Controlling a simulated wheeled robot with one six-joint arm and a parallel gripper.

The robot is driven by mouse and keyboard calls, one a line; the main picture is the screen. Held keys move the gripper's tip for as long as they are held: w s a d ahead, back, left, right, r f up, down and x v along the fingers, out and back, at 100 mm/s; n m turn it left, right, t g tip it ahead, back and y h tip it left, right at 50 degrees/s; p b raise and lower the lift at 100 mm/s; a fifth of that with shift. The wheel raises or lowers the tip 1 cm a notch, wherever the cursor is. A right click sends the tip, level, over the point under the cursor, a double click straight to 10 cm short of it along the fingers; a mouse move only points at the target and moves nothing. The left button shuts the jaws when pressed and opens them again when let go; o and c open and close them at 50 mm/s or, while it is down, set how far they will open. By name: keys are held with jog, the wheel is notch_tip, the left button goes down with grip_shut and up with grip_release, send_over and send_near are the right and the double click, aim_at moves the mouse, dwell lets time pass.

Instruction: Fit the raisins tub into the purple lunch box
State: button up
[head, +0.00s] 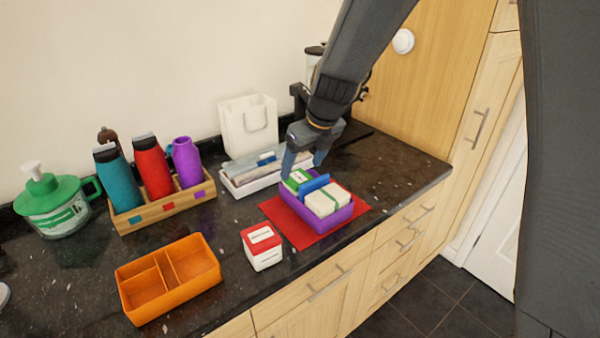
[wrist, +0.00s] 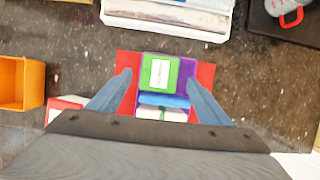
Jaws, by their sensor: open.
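The purple lunch box (head: 334,223) sits on a red mat (head: 283,217) near the counter's front edge. A green-lidded tub (head: 298,179) with a white label is in its back-left part; it also shows in the wrist view (wrist: 159,73). A blue divider (head: 315,183) separates it from a white item with a green band (head: 327,200). My gripper (head: 302,170) is open, its fingers on either side of the green-lidded tub in the wrist view (wrist: 158,77). A red-lidded white tub (head: 262,247) stands left of the mat. I cannot read which tub holds raisins.
An empty orange divided box (head: 168,280) stands at the front left. A wooden rack (head: 163,209) holds several bottles behind it. Bare counter lies to the right.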

jog(key=b+v, duration=0.1)
jog(key=v, duration=0.7)
jog(key=s+d+f+n+h, duration=0.1)
jog(key=s+d+f+n, duration=0.2)
jog(key=s+n, duration=0.3)
jog(key=s+d+f+n+g, duration=0.1)
jog(key=s+d+f+n, duration=0.3)
jog(key=n, duration=0.9)
jog(key=s+d+f+n+g+h, duration=0.1)
jog(key=s+d+f+n, duration=0.3)
jog(key=s+d+n, duration=0.3)
jog(key=s+n, duration=0.1)
jog(key=n, duration=0.2)
jog(key=shift+s+h, duration=0.15)
jog(key=shift+h, duration=0.15)
jog(key=shift+f, duration=0.2)
jog(key=shift+f+b, duration=0.65)
jog(key=shift+f, duration=0.05)
